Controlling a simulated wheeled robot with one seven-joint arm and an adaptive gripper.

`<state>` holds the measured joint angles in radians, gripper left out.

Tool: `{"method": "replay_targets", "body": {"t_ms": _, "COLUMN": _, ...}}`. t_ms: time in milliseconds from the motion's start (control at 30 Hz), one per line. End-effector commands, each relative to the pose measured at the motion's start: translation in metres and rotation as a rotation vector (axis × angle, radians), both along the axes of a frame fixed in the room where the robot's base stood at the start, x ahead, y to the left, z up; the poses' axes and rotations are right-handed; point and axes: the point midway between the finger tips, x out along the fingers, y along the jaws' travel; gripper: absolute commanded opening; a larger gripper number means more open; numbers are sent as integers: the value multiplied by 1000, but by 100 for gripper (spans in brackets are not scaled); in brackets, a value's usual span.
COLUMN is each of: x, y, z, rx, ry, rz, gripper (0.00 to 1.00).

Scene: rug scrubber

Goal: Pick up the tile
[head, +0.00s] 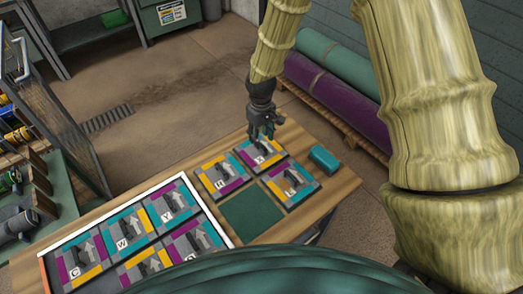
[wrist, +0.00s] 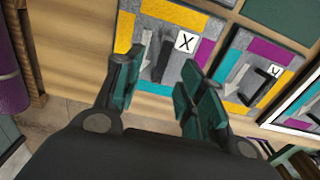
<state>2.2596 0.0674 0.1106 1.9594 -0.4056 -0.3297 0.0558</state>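Three patterned square tiles lie on the wooden table (head: 335,185), each with a dark grey raised piece, a white letter label and yellow, purple and teal edges. My gripper (head: 267,133) is over the far tile (head: 258,158), its fingers pointing down. In the wrist view my gripper (wrist: 159,65) is open, and this tile (wrist: 205,52), labelled X, lies beyond the fingertips. Its grey raised piece shows between the two fingers; I cannot tell how high the fingers are above it. A second tile (wrist: 235,72) lies to the right. Nothing is held.
A white-edged tray (head: 215,222) with several lettered tiles stands at left. A bare green square (head: 252,215) lies beside the three tiles. A teal block (head: 324,158) sits near the table's right edge. Rolled rugs (head: 335,105) lie on a pallet behind.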

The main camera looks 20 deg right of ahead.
Motion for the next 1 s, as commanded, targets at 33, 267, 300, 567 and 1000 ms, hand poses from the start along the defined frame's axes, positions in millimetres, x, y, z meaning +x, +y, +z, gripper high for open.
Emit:
{"method": "replay_targets", "body": {"t_ms": 33, "x": 0, "y": 0, "z": -1, "rx": 0, "ry": 1, "rz": 0, "gripper": 39}}
{"method": "replay_targets", "body": {"t_ms": 267, "x": 0, "y": 1, "z": -15, "rx": 0, "ry": 3, "rz": -1, "gripper": 39}}
{"method": "replay_targets", "body": {"t_ms": 300, "x": 0, "y": 1, "z": -18, "rx": 0, "ry": 3, "rz": -1, "gripper": 39}}
{"method": "replay_targets", "body": {"t_ms": 567, "x": 1, "y": 2, "z": -43, "rx": -1, "ry": 2, "rz": 0, "gripper": 39}}
{"method": "replay_targets", "body": {"t_ms": 1000, "x": 1, "y": 2, "z": -53, "rx": 0, "ry": 0, "rz": 0, "gripper": 39}}
